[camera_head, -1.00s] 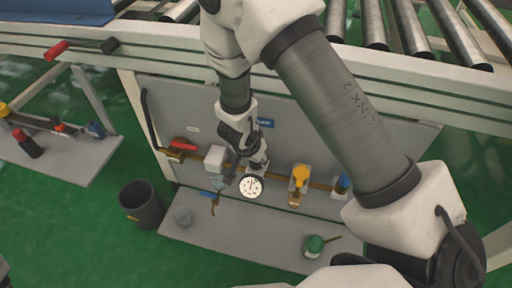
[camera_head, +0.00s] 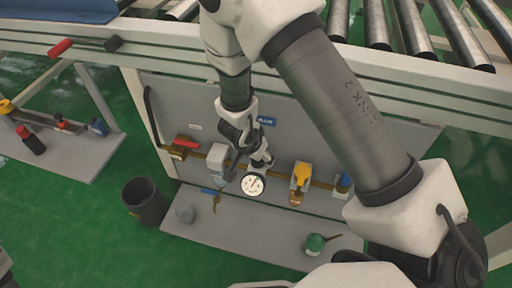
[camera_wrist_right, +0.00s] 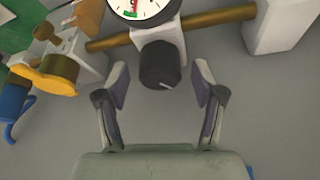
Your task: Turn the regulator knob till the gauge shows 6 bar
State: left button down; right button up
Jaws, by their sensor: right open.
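The round white gauge (camera_head: 253,184) sits on the brass pipe of the grey panel. In the right wrist view the gauge (camera_wrist_right: 143,9) is cut off by the top edge; a green mark and a red line show, but I cannot read its value. The dark regulator knob (camera_wrist_right: 160,64) with a pale line on its face is below the gauge there. My right gripper (camera_wrist_right: 161,82) is open, its two fingers on either side of the knob with visible gaps, holding nothing. In the head view my right gripper (camera_head: 258,161) is small and partly hidden at the panel. My left gripper is not in view.
A yellow-topped fitting (camera_head: 301,172), a red-handled valve (camera_head: 187,142) and a white block (camera_head: 217,156) are along the pipe. A green-topped jar (camera_head: 314,243) stands on the grey lower shelf (camera_head: 255,232). A dark bin (camera_head: 144,203) stands left. The conveyor rail is above.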

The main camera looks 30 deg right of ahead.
aim_at(253, 172)
jog(key=v, duration=0.6)
jog(key=shift+a+r, duration=0.2)
jog(key=shift+r, duration=0.2)
jog(key=shift+s, duration=0.1)
